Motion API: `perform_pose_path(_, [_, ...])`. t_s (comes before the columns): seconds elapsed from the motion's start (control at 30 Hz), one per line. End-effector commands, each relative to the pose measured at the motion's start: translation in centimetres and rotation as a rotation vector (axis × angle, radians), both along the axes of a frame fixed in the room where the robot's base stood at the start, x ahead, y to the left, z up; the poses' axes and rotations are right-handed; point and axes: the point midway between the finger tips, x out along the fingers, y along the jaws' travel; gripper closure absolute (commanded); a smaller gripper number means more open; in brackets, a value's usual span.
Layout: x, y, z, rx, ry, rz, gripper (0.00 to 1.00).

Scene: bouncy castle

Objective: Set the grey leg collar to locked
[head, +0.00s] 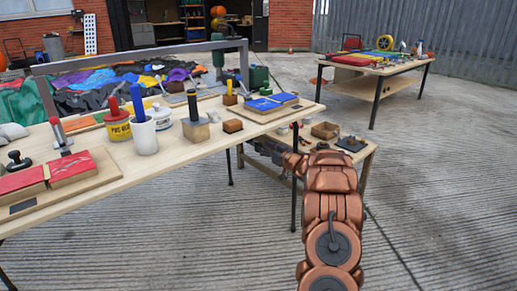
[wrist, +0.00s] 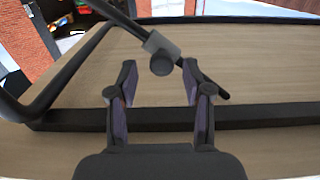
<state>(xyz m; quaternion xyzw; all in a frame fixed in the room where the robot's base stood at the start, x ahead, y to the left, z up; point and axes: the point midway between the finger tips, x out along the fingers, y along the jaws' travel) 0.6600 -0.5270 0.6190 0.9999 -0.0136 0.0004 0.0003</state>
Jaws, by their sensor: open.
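The grey leg collar (wrist: 165,44) sits on a dark, slanting table leg (wrist: 124,20) in the wrist view. A round dark knob (wrist: 161,64) faces my gripper. My gripper (wrist: 158,80) is open and empty, with one finger left and one right of the knob's line. The knob lies just beyond the fingertips, and I see no contact. Whether the collar is locked cannot be told. In the head view my gripper (head: 264,147) reaches under the right end of the long worktable (head: 195,150), beside a dark leg (head: 294,185). The collar cannot be made out there.
In the wrist view a dark frame rail (wrist: 270,116) crosses behind the fingers, and a bent dark tube (wrist: 62,78) is at left. A low bench (head: 368,152) with small items stands close to my arm. Another table (head: 400,70) is farther back. Concrete floor is open at right.

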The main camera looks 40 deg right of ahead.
Motion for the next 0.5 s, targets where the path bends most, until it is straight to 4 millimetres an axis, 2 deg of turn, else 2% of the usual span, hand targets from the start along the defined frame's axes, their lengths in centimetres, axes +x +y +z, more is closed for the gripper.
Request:
perform_pose_path(0.2, [2.1,0.2,-0.1,-0.001,0.000,0.005,0.50])
perform_pose_path(0.5, [2.9,0.3,0.0,0.000,0.001,0.005,0.50])
